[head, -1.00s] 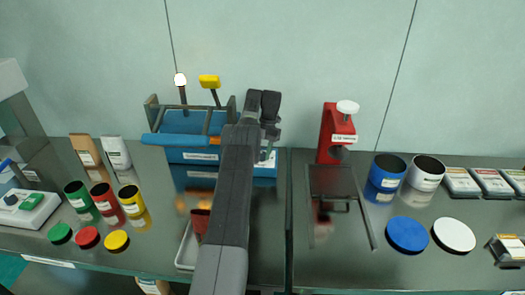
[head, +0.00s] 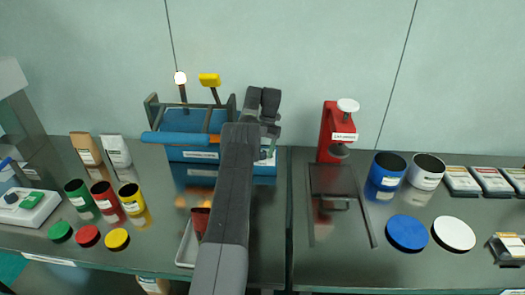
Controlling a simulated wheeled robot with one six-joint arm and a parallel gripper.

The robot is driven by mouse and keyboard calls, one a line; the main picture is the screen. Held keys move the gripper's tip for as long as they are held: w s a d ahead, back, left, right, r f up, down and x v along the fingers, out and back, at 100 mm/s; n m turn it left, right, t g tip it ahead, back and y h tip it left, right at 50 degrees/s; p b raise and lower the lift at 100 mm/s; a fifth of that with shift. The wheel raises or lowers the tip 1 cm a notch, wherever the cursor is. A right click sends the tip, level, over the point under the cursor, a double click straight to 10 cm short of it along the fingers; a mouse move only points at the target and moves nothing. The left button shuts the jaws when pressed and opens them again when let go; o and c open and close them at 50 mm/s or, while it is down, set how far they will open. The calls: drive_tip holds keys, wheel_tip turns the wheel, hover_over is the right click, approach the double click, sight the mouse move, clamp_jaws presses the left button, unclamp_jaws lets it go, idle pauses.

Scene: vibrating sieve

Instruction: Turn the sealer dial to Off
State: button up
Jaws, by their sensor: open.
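A blue machine (head: 195,154) with a grey frame and a blue roller bar (head: 178,138) stands at the back, left of centre. It may be the sealer, but its labels are too small to read. I cannot make out a dial or its setting; my arm covers part of the machine's right side. My gripper (head: 268,150) is open and points down at the machine's right end, in front of a white label there. It holds nothing visible, and I cannot tell whether its fingers touch anything.
A red press (head: 338,125) with a white knob stands to the right. Blue and white cups (head: 386,177) and lids (head: 407,233) are further right. Green, red and yellow cups (head: 106,200) are at left. A white tray (head: 186,249) with a red scoop lies beside my arm.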

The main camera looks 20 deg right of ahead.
sight(262, 151)
drive_tip(key=shift+r, duration=0.45)
wheel_tip(262, 151, up, 9)
drive_tip(key=p, duration=0.7)
drive_tip(key=shift+f, duration=0.15)
drive_tip(key=shift+f, duration=0.1)
wheel_tip(262, 151, down, 7)
drive_tip(key=b, duration=0.7)
drive_tip(key=shift+f, duration=1.35)
drive_tip(key=shift+r, duration=0.1)
